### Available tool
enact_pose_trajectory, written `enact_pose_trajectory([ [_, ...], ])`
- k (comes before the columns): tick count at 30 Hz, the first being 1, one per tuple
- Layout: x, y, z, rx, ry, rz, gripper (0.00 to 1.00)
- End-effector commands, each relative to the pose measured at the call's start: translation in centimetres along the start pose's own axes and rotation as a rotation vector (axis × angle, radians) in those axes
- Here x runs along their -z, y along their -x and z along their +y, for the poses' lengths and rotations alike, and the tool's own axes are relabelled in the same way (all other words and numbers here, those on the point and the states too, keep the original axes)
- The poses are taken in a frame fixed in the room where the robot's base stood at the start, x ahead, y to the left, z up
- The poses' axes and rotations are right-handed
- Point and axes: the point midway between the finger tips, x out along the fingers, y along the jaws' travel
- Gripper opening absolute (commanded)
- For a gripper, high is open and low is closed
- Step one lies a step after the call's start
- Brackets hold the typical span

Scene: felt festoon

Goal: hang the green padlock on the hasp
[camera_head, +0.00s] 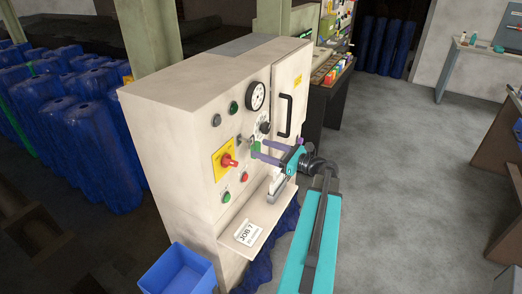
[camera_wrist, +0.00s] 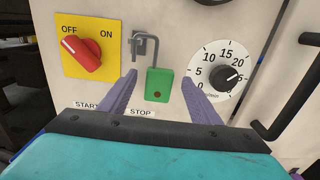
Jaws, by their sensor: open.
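The green padlock (camera_wrist: 158,86) hangs upright below the metal hasp (camera_wrist: 143,42) on the cabinet front in the wrist view. Its grey shackle rises beside the hasp and appears to pass through or over it; the exact engagement is hard to tell. My gripper (camera_wrist: 165,88) is open, with one purple finger to each side of the padlock and visible gaps between. In the head view the padlock (camera_head: 256,147) shows small near the tips of my gripper (camera_head: 259,150), by the hasp (camera_head: 240,140).
The beige cabinet (camera_head: 175,115) carries a red switch (camera_wrist: 80,52) on a yellow plate left of the hasp and a dial (camera_wrist: 228,75) to the right. A black door handle (camera_head: 283,115) stands out further right. A shelf (camera_head: 255,220) juts out below.

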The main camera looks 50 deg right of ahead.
Motion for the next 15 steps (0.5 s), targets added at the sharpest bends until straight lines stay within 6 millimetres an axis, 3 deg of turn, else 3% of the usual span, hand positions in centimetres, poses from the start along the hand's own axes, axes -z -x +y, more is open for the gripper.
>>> enact_pose_trajectory([
  [15, 0.2, 7.4, 0.0, 0.003, 0.001, -0.001, 0.57],
])
